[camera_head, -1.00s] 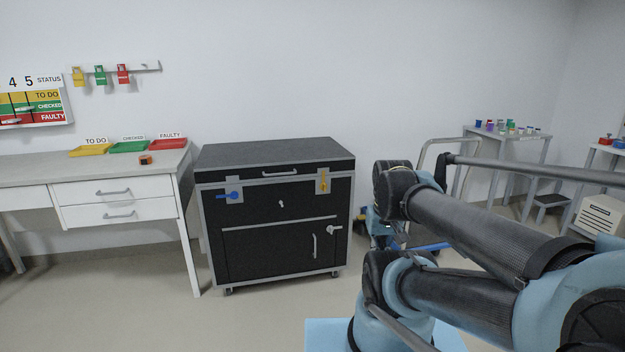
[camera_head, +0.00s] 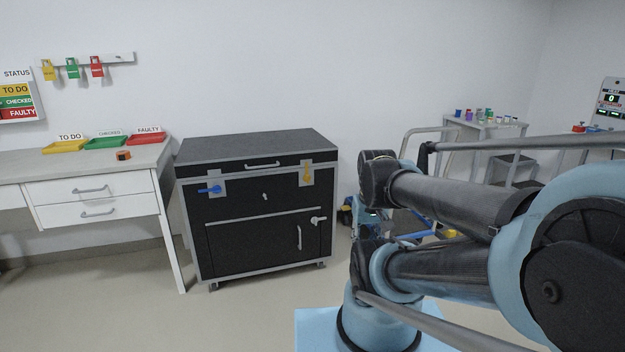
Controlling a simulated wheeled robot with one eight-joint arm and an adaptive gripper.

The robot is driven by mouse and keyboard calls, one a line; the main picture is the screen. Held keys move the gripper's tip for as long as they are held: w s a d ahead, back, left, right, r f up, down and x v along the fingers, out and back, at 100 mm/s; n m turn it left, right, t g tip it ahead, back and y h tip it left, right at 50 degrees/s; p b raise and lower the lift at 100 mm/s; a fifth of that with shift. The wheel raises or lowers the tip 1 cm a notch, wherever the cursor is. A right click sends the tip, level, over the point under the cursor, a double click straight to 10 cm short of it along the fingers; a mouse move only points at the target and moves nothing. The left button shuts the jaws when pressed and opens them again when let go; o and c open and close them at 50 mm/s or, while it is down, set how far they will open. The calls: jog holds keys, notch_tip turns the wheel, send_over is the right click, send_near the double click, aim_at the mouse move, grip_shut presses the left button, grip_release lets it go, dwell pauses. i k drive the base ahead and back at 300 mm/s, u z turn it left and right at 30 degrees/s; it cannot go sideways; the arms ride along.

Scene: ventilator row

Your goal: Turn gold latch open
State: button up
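The gold latch (camera_head: 307,173) is on a silver plate at the upper right of the front of a black case (camera_head: 262,235) with grey edging. Its handle points down. A blue latch (camera_head: 209,189) sits on a matching plate at the upper left, its handle pointing sideways to the left. The case's lid (camera_head: 256,146) is down. My arm fills the right of the view, apart from the case. My gripper cannot be made out in this view.
A white desk (camera_head: 100,200) with yellow, green and red trays stands left of the case. A trolley (camera_head: 485,128) with small coloured bottles stands at the back right, partly behind my arm. The floor before the case is clear.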

aim_at(307, 177)
jog(key=z, duration=2.25)
jog(key=k, duration=1.3)
jog(key=u, duration=1.1)
jog(key=i, duration=1)
jog(key=z, duration=0.05)
